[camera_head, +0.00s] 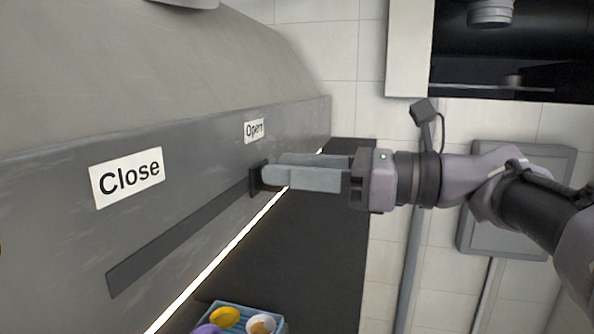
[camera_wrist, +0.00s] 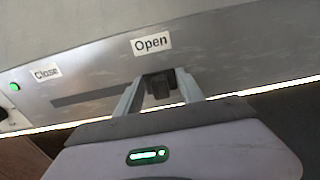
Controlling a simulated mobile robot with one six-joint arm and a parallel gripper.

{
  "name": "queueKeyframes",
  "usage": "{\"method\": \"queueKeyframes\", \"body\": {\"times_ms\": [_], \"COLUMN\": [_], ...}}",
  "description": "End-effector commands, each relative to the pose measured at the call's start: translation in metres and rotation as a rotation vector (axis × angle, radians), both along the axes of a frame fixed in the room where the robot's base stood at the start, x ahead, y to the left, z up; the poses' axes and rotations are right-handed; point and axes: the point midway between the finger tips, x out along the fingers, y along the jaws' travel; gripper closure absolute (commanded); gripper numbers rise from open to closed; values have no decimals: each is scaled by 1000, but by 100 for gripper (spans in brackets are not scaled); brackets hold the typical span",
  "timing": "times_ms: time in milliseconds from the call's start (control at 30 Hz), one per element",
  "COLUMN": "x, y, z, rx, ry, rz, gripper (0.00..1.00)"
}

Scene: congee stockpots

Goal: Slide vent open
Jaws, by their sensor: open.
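The vent's grey metal front panel (camera_head: 215,160) carries a "Close" label (camera_head: 127,177) on the left and an "Open" label (camera_head: 254,130) on the right. A dark slot (camera_head: 170,247) runs along the panel below them. The small black slider knob (camera_head: 257,180) is at the slot's end under "Open". My gripper (camera_head: 275,168) is at the knob with its fingers pointing at the panel. In the wrist view the knob (camera_wrist: 160,84) shows between the two open fingers, just below the "Open" label (camera_wrist: 151,43). I cannot tell whether either finger touches it.
A bright light strip (camera_head: 222,258) runs along the hood's lower edge. A blue crate (camera_head: 240,313) with bowls sits at the bottom. A dark open shelf (camera_head: 510,60) is at upper right, and a grey wall box (camera_head: 515,200) is behind my arm.

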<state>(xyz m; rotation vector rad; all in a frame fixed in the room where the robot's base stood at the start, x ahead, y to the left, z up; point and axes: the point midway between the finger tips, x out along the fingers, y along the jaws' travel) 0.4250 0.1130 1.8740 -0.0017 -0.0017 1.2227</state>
Motion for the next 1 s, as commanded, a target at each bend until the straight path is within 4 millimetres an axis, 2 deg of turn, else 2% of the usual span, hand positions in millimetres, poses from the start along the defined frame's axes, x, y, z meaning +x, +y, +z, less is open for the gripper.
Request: {"method": "queueKeyframes", "body": {"times_ms": [167,400,500,700,1000], "x": [-13,-39,-47,-55,-56], "y": [-41,-114,-135,-154,-156], "z": [-5,-6,-5,-2,0], "rx": [-1,-2,0,0,0], "ry": [0,2,2,2,1], "rz": [-7,-8,-6,-2,-2], "gripper": [55,55,55,55,55]}}
